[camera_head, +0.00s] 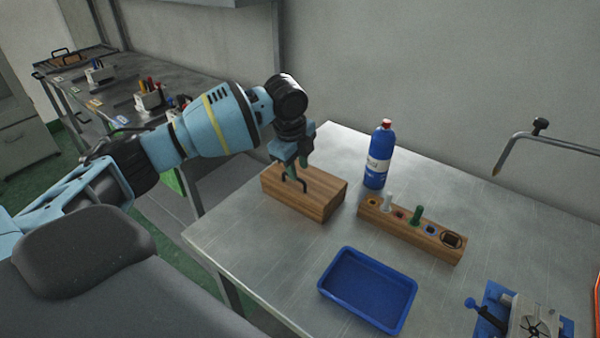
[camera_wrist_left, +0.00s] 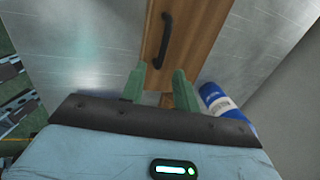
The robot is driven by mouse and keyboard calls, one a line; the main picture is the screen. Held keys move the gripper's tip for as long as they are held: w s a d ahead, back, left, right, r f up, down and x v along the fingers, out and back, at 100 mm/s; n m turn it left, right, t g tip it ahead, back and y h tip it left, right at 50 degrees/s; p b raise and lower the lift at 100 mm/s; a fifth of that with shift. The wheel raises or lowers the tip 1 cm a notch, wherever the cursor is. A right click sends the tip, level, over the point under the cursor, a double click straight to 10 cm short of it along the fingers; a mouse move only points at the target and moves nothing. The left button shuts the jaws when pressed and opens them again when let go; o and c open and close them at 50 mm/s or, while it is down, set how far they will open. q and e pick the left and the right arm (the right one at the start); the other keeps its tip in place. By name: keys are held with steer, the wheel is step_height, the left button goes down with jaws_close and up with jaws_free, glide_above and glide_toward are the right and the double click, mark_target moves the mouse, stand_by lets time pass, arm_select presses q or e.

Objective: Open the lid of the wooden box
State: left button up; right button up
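The wooden box (camera_head: 312,207) stands at the left end of the metal table, its lid looking closed. A dark handle (camera_head: 301,185) sits on the lid. My left gripper (camera_head: 290,168) is over the box, pointing down, close to the handle. In the left wrist view, the two green fingers of the left gripper (camera_wrist_left: 158,76) are apart with nothing between them. The handle (camera_wrist_left: 163,40) lies just beyond the fingertips, on the wooden lid (camera_wrist_left: 202,38). I cannot tell whether the fingers touch the lid. My right gripper is not in view.
A blue bottle (camera_head: 379,157) stands right of the box, behind a wooden holder (camera_head: 408,233) with several slots. A blue tray (camera_head: 367,290) lies in front. A blue clamp-like device (camera_head: 520,315) is at the lower right. Bare table (camera_head: 250,240) lies before the box.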

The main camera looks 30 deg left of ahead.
mark_target(303, 177)
arm_select(q)
steer(key=shift+w+f, duration=0.15)
steer(key=shift+f, duration=0.6)
steer(key=shift+w+f, duration=0.15)
steer(key=shift+f, duration=0.55)
jaws_close()
